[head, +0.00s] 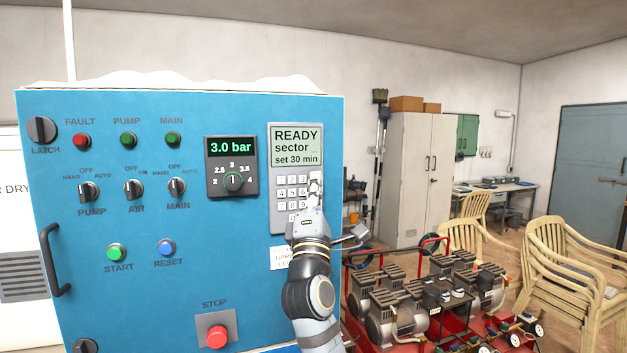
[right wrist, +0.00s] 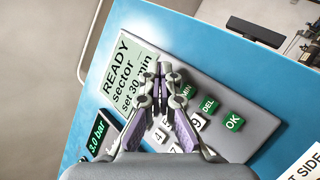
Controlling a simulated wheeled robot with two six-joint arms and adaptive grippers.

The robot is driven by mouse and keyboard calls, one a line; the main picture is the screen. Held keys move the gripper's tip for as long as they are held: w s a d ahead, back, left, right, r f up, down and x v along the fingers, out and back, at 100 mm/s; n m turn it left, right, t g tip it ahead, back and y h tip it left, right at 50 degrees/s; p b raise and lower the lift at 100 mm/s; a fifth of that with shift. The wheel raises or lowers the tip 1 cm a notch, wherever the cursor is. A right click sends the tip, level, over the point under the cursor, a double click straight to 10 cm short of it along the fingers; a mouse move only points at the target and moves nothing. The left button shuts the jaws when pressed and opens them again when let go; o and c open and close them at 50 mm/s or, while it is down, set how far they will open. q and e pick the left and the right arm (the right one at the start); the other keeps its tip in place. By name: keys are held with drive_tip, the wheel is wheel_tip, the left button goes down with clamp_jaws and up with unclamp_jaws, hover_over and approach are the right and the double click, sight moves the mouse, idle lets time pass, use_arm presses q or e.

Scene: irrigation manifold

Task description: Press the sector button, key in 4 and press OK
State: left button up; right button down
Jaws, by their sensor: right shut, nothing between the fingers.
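The keypad unit (head: 273,228) is on the right side of the blue cabinet front. Its display (head: 295,146) reads "READY", "sector" with a blank after it, and "set 30 min". White number keys (head: 281,192) sit below. My right gripper (head: 315,177) is shut and empty, in front of the right side of the keypad, covering some keys. In the right wrist view, its fingertips (right wrist: 162,70) are near the display's lower edge. The green MIN (right wrist: 187,91), DEL (right wrist: 208,103) and OK (right wrist: 233,122) keys show there. The sector button is hidden. I cannot tell whether the fingertips touch a key.
The cabinet (head: 130,290) also carries a pressure dial (head: 232,182) at 3.0 bar, several lamps and switches, and a red stop button (head: 217,337). Compressors (head: 395,305) and stacked chairs (head: 560,260) stand to the right. The air before the cabinet's left part is free.

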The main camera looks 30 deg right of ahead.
sight(281, 193)
drive_tip(key=shift+s, duration=0.15)
drive_tip(key=shift+s+a, duration=0.2)
drive_tip(key=shift+s, duration=0.4)
drive_tip(key=shift+f, duration=0.1)
drive_tip(key=a+f+b, duration=0.1)
drive_tip(key=a, duration=0.1)
drive_tip(key=w+a+f+b, duration=0.1)
drive_tip(key=a, duration=0.1)
drive_tip(key=a+f+b, duration=0.1)
drive_tip(key=a+b, duration=0.1)
drive_tip(key=shift+w, duration=0.3)
drive_tip(key=shift+a+r+b, duration=0.1)
drive_tip(key=shift+a+b, duration=0.15)
drive_tip(key=shift+b, duration=0.05)
drive_tip(key=shift+r, duration=0.15)
